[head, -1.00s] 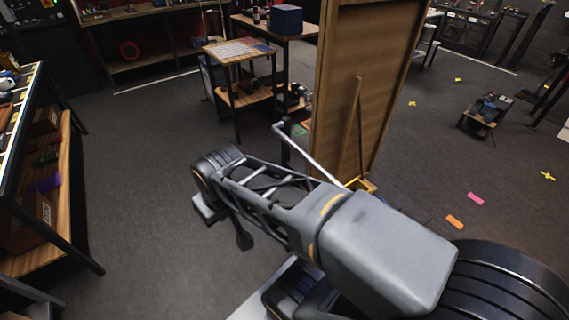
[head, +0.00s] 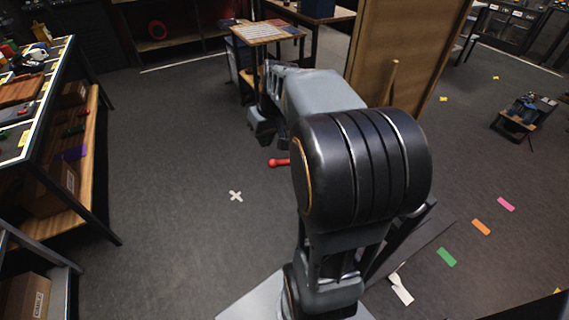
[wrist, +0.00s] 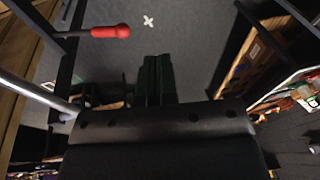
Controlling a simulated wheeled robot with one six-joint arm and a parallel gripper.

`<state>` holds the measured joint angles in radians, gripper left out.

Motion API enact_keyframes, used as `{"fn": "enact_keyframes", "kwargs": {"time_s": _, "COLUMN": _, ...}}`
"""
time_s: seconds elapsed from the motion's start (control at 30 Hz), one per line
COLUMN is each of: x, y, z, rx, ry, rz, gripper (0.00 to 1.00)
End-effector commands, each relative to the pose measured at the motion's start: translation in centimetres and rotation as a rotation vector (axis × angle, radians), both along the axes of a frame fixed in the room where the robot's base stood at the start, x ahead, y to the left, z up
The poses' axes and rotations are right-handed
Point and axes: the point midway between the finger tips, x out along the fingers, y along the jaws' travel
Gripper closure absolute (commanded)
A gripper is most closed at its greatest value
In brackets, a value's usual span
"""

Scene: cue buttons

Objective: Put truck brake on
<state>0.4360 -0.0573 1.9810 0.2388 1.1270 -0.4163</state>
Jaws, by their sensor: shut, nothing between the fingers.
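A red-handled lever, which looks like the truck brake (wrist: 110,31), shows at the upper left of the wrist view on a thin dark rod. Its red end (head: 280,162) also pokes out left of my arm in the head view. A silver tube (wrist: 38,94), perhaps the truck's handle, crosses the left of the wrist view. My arm hides most of the truck in the head view. My gripper (wrist: 157,62) is shut and empty, its dark fingers together. In the wrist view the red handle lies left of the fingertips, apart from them.
A tall wooden board (head: 405,55) stands behind my arm. A workbench with shelves (head: 70,130) stands at the left, and a small wooden table (head: 268,32) at the back. Open floor with a white cross mark (head: 236,196) lies left of my arm.

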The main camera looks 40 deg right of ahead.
Motion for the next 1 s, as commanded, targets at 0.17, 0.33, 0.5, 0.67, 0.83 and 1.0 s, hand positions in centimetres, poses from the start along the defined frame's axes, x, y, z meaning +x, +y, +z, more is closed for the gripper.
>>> {"fn": "enact_keyframes", "kwargs": {"time_s": 0.17, "x": 2.6, "y": -8.6, "z": -3.8, "rx": 0.108, "ry": -0.004, "rz": -0.038, "gripper": 1.00}}
{"fn": "enact_keyframes", "kwargs": {"time_s": 0.33, "x": 3.1, "y": -13.8, "z": -5.7, "rx": 0.170, "ry": -0.034, "rz": -0.047, "gripper": 1.00}}
{"fn": "enact_keyframes", "kwargs": {"time_s": 0.5, "x": 3.1, "y": -15.9, "z": -6.4, "rx": 0.193, "ry": -0.052, "rz": -0.046, "gripper": 1.00}}
{"fn": "enact_keyframes", "kwargs": {"time_s": 0.67, "x": 3.1, "y": -16.1, "z": -6.4, "rx": 0.196, "ry": -0.054, "rz": -0.045, "gripper": 1.00}}
{"fn": "enact_keyframes", "kwargs": {"time_s": 0.83, "x": 3.1, "y": -16.0, "z": -6.4, "rx": 0.195, "ry": -0.053, "rz": -0.045, "gripper": 1.00}}
{"fn": "enact_keyframes", "kwargs": {"time_s": 1.0, "x": 3.3, "y": -15.7, "z": -7.2, "rx": 0.197, "ry": -0.051, "rz": -0.045, "gripper": 1.00}}
